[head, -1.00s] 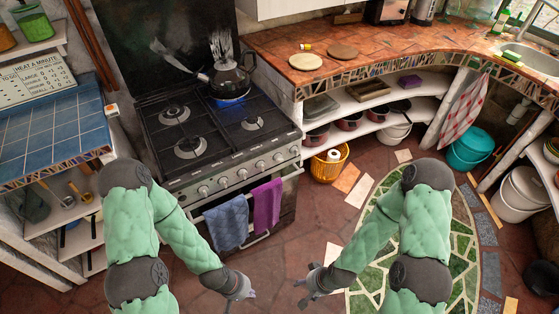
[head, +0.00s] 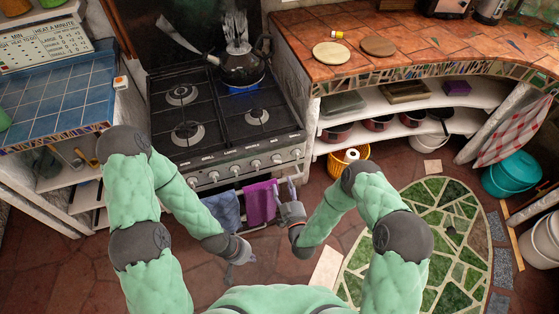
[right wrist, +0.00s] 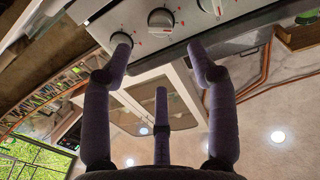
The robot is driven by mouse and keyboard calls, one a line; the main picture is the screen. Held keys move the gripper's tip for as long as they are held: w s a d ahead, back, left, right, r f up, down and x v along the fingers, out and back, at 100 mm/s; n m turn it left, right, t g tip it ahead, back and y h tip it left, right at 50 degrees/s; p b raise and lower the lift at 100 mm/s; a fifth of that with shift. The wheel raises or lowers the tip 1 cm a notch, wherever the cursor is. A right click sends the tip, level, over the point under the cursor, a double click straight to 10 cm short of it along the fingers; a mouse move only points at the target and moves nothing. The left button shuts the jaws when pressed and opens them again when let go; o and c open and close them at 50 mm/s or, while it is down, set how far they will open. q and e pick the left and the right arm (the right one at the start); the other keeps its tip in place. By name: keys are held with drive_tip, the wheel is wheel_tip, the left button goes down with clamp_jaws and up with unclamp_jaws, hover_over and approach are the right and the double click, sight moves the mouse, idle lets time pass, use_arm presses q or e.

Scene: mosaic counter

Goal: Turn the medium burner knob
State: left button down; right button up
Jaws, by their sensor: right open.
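The stove (head: 228,110) has a row of knobs along its front; one is the front knob (head: 256,164) right of the middle. I cannot tell which is the medium burner's. My right gripper (head: 288,188) points up at the stove's front, just below the right-hand knobs. In the right wrist view my right gripper (right wrist: 158,52) is open and empty. Its left fingertip overlaps the end knob (right wrist: 121,40), and another knob (right wrist: 160,20) lies beyond the gap; contact cannot be told. My left gripper (head: 240,256) hangs low before the stove, its jaws too small to read.
A kettle (head: 240,68) stands on the back right burner over a blue glow. A blue towel (head: 224,208) and a purple towel (head: 261,203) hang below the knobs, close to my grippers.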

sight(277, 160)
drive_tip(key=b+x, duration=0.2)
drive_tip(key=x, duration=0.8)
drive_tip(key=shift+w, duration=0.25)
drive_tip(key=c, duration=1.1)
